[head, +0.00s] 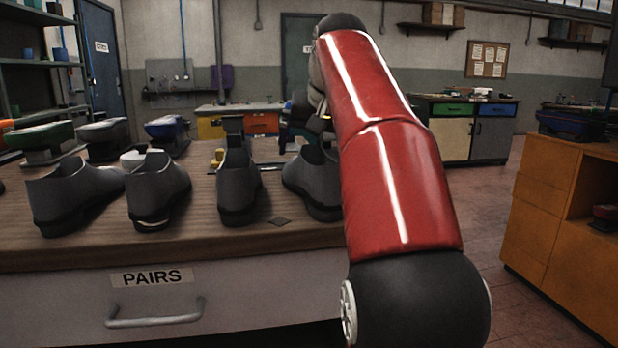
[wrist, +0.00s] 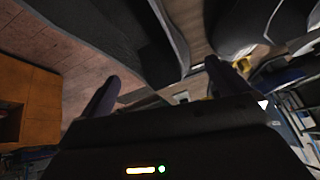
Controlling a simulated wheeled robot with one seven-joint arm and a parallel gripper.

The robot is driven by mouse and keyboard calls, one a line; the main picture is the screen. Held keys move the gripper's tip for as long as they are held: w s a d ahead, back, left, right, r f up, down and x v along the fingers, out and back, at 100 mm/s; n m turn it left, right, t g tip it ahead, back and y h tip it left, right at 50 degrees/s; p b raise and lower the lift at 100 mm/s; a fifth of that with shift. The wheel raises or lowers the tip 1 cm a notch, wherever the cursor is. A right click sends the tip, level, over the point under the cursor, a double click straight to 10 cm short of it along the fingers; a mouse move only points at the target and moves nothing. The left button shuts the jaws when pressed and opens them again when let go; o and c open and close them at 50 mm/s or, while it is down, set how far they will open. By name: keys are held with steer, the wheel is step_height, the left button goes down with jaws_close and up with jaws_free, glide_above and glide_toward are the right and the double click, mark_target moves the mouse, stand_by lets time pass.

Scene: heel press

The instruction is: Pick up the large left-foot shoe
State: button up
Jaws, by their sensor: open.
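Several dark grey shoes stand in a row on the bench. In the head view they are a far-left shoe (head: 75,198), a second shoe (head: 158,192), a narrower-looking third shoe (head: 238,185) and a fourth shoe (head: 312,182), partly hidden by my red arm. I cannot tell from size or shape which is the large left-foot one. In the wrist view my gripper (wrist: 162,76) is open and empty, its fingers spread. A grey shoe (wrist: 135,38) looms close beyond the fingers, and another shoe (wrist: 236,28) lies right of it. In the head view my arm mostly hides the gripper.
The wooden bench top (head: 110,254) has a drawer front with a PAIRS label (head: 152,277). Behind the shoes stand a green-topped block (head: 42,138) and a blue-topped block (head: 166,128). An orange cabinet (head: 555,200) stands at the right, with open floor before it.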

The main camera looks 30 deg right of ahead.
mark_target(313, 151)
steer(key=b+x, duration=0.1)
steer(key=x, duration=0.3)
steer(key=shift+w+a+f, duration=0.1)
steer(key=shift+w+f, duration=0.2)
steer(key=shift+c, duration=0.3)
steer(key=shift+r, duration=0.1)
steer(key=c, duration=1.3)
steer(key=shift+r, duration=0.15)
step_height(313, 151, up, 8)
steer(key=p, duration=0.4)
steer(key=shift+p, duration=0.35)
steer(key=shift+w+r+b, duration=0.1)
steer(key=shift+r+b, duration=0.3)
steer(key=shift+r, duration=0.45)
